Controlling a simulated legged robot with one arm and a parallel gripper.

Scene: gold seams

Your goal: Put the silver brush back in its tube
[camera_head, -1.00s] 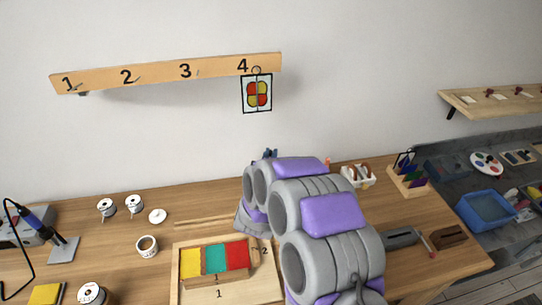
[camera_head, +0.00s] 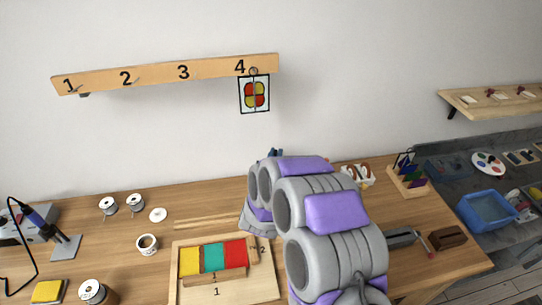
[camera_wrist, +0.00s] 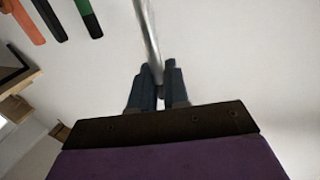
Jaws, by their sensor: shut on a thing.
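My gripper (camera_wrist: 159,82) is shut on a thin silver rod (camera_wrist: 148,40), which looks like the silver brush. The rod runs up out of the wrist view, so its far end is not seen. In the head view my arm hides most of the gripper, and only its dark blue tips (camera_head: 274,153) show above the table's back edge, against the wall. The brush cannot be made out there. I cannot pick out the tube in either view.
A white holder (camera_head: 358,175) and a wooden rack (camera_head: 410,182) stand at the back right. A wooden tray (camera_head: 184,295) with coloured panes lies left of my arm. Orange (camera_wrist: 23,20), black (camera_wrist: 50,20) and green (camera_wrist: 88,18) handles show in the wrist view.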

